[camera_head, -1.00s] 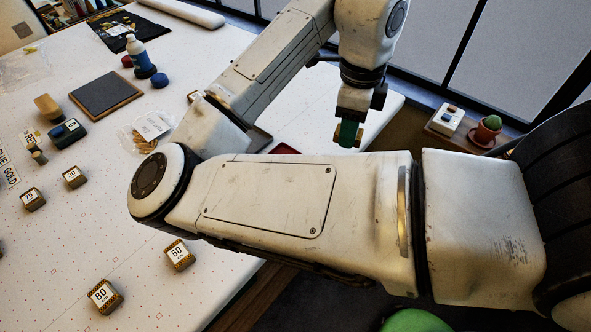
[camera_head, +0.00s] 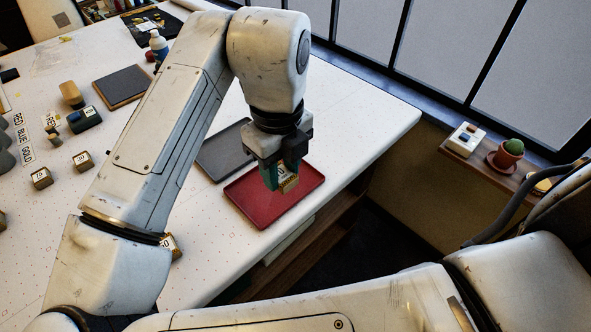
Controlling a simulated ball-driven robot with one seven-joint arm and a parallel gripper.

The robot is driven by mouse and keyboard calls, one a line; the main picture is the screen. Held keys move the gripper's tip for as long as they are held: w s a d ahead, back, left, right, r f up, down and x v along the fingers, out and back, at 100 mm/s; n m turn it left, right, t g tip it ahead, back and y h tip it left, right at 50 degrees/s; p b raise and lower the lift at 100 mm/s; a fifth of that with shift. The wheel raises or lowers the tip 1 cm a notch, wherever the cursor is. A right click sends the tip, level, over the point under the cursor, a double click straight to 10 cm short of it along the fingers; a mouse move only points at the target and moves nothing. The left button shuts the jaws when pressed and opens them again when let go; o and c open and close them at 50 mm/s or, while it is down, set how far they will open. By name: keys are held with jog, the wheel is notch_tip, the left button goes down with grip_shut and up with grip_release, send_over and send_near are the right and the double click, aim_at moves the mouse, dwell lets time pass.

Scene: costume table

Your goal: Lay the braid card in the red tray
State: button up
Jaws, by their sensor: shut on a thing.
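The red tray (camera_head: 256,212) lies near the right edge of the white table. My gripper (camera_head: 283,180) points down over the tray, its green fingers shut on the braid card (camera_head: 290,184). The card is small, with gold and pale markings, and hangs below the fingertips, partly hidden by them. It is over the inside of the tray; I cannot tell whether its lower edge touches the tray floor.
A dark grey tray (camera_head: 222,152) lies just behind the red one. A dark board (camera_head: 122,85), label strips (camera_head: 22,140) and number blocks (camera_head: 83,160) are further left. A windowsill with a potted cactus (camera_head: 509,152) is at the right, beyond the table edge.

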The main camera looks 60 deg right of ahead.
jog(key=d+f, duration=0.2)
jog(key=d, duration=0.2)
jog(key=p, duration=0.2)
send_over(302, 180)
jog(key=f, duration=0.5)
jog(key=shift+s+a, duration=0.1)
jog(key=shift+a, duration=0.3)
jog(key=shift+d+f, duration=0.3)
jog(key=shift+f, duration=0.1)
jog(key=shift+d+f, duration=0.1)
jog(key=shift+f, duration=1.55)
jog(key=shift+f, duration=0.15)
jog(key=o, duration=0.7)
jog(key=shift+o, duration=0.2)
